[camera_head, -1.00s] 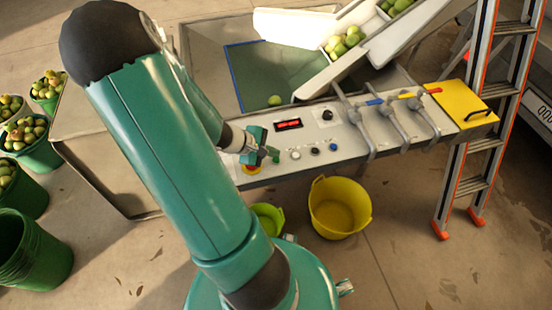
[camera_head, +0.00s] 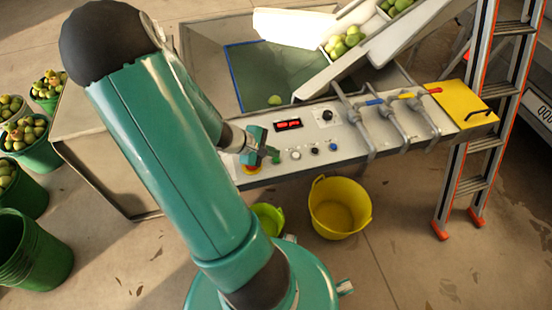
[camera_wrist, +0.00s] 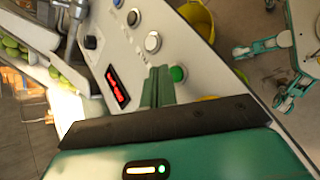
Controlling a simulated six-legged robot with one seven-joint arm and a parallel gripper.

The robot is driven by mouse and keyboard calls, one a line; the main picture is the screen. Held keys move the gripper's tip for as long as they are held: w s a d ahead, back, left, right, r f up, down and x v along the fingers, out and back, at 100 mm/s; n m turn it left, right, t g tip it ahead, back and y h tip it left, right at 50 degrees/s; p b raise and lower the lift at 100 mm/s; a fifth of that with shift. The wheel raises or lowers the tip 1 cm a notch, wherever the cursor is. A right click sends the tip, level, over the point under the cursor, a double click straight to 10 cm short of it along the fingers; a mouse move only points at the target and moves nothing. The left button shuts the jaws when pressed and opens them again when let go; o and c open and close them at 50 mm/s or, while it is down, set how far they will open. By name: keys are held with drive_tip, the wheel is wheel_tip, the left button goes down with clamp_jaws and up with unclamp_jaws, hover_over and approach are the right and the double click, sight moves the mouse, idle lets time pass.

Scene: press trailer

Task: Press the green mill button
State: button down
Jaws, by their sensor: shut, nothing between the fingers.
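The green button (camera_wrist: 178,74) sits on the light control panel, at the end of a row with a white and dark buttons. In the head view the green button (camera_head: 276,157) is small, right beside my gripper (camera_head: 266,152). My gripper's green fingers (camera_wrist: 158,72) are shut and empty in the wrist view, with their tips just beside the button. I cannot tell whether they touch it. The button's face shows in the wrist view and looks uncovered.
The panel (camera_head: 390,135) has a red display (camera_head: 288,124), a black knob (camera_head: 327,115) and pipe valves to the right. A red-yellow piece (camera_head: 250,169) lies below my gripper. Yellow (camera_head: 340,208) and lime buckets (camera_head: 268,218) stand below. A ladder (camera_head: 478,120) stands right.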

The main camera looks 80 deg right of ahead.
drive_tip(key=shift+f, duration=0.1)
idle(0.5)
drive_tip(key=shift+f, duration=0.35)
drive_tip(key=shift+f, duration=0.35)
idle(0.5)
idle(0.4)
drive_tip(key=shift+r, duration=0.8)
wheel_tip(320, 180, up, 5)
idle(0.3)
idle(0.8)
